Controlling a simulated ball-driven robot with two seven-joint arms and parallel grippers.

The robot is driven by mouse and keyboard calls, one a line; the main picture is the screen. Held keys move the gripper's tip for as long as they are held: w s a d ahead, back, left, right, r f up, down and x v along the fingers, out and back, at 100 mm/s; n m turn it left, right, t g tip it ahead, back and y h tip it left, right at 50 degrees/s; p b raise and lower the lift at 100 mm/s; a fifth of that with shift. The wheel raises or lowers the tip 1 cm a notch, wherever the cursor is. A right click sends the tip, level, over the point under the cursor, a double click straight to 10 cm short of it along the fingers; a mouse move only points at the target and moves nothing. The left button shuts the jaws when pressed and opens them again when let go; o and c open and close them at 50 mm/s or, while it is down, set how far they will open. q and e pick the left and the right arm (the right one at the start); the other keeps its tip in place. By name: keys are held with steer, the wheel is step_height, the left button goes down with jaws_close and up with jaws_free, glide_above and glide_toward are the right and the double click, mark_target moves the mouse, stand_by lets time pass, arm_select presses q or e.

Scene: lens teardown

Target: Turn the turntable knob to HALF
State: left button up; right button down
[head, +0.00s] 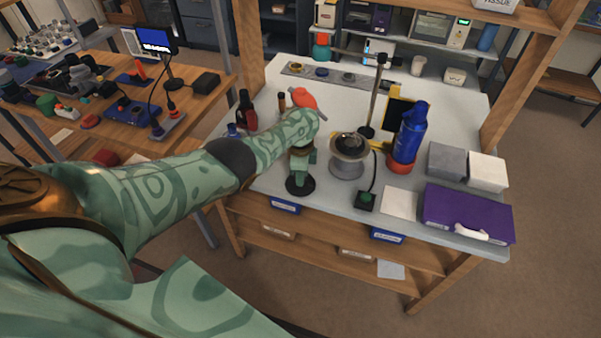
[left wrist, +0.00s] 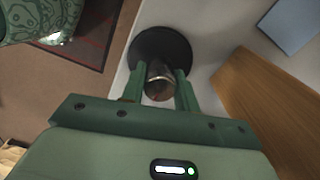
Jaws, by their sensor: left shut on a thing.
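My left gripper (head: 301,172) points down at the front left of the white bench. In the left wrist view its two green fingers (left wrist: 160,90) are shut on a short metallic post (left wrist: 158,78). The post stands on a round black base (left wrist: 161,48), which also shows in the head view (head: 300,188). I cannot tell any marking or a HALF label on it. A grey round stand (head: 347,165) with a dark lens-like part on top is just right of the gripper. A small black box with a green knob (head: 366,197) sits in front of that stand. My right gripper is not in view.
A blue bottle (head: 408,135) stands right of the stand. A purple case (head: 467,213), a grey block (head: 447,160) and a white block (head: 488,171) fill the bench's right side. A red-orange object (head: 305,98) is behind my wrist. A white sheet (head: 399,203) lies at the front.

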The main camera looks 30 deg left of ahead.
arm_select(q)
steer(key=shift+s+f, duration=0.1)
steer(key=o, duration=1)
steer(key=shift+c, duration=0.2)
step_height(320, 180, up, 16)
steer(key=p, duration=1.1)
steer(key=shift+r, duration=0.2)
